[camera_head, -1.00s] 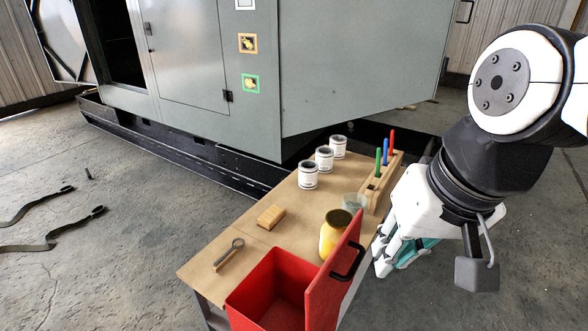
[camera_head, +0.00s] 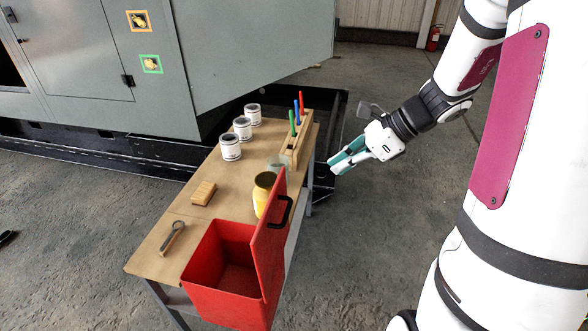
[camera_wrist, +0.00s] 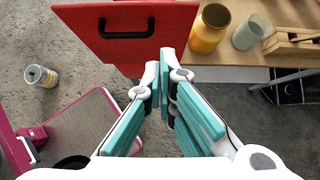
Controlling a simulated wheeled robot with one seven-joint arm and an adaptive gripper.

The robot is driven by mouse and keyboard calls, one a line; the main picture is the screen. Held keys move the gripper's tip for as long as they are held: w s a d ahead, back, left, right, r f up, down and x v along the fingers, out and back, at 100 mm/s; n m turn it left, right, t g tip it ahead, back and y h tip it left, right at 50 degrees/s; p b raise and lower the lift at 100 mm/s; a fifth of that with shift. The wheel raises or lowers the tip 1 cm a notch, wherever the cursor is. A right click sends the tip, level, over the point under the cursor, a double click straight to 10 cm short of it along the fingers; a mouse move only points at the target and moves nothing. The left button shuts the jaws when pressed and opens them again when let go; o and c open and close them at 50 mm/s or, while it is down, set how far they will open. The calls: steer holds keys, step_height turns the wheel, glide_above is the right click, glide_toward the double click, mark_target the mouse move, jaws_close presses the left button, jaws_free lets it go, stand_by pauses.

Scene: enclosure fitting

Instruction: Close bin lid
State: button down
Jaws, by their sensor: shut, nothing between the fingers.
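A red bin (camera_head: 215,285) stands at the near end of the workbench. Its red lid (camera_head: 270,250) is open, standing roughly upright along the bin's right side, with a black handle (camera_head: 288,212) on its outer face. In the wrist view the lid (camera_wrist: 105,50) and handle (camera_wrist: 125,33) lie beyond my fingertips. My gripper (camera_head: 334,163) has teal fingers and is shut and empty. It is in the air off the bench's right side, up and right of the lid and apart from it. My fingers also show in the wrist view (camera_wrist: 164,72).
On the workbench (camera_head: 165,258) stand a yellow jar (camera_head: 264,190), a glass (camera_head: 278,164), several grey-white cans (camera_head: 230,147), a wooden rack (camera_head: 300,140) with coloured tools, a wood block (camera_head: 203,193) and a wrench-like tool (camera_head: 172,237). A grey cabinet (camera_head: 75,60) is behind.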

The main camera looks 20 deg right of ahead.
glide_toward(280, 191)
step_height(280, 191, down, 3)
steer(key=shift+w+a+f, duration=0.1)
steer(key=shift+w+a, duration=0.35)
steer(key=shift+a, duration=0.2)
steer(key=shift+w+a+f, duration=0.1)
steer(key=shift+w+a, duration=0.35)
steer(key=shift+a, duration=0.25)
steer(key=shift+a, duration=0.15)
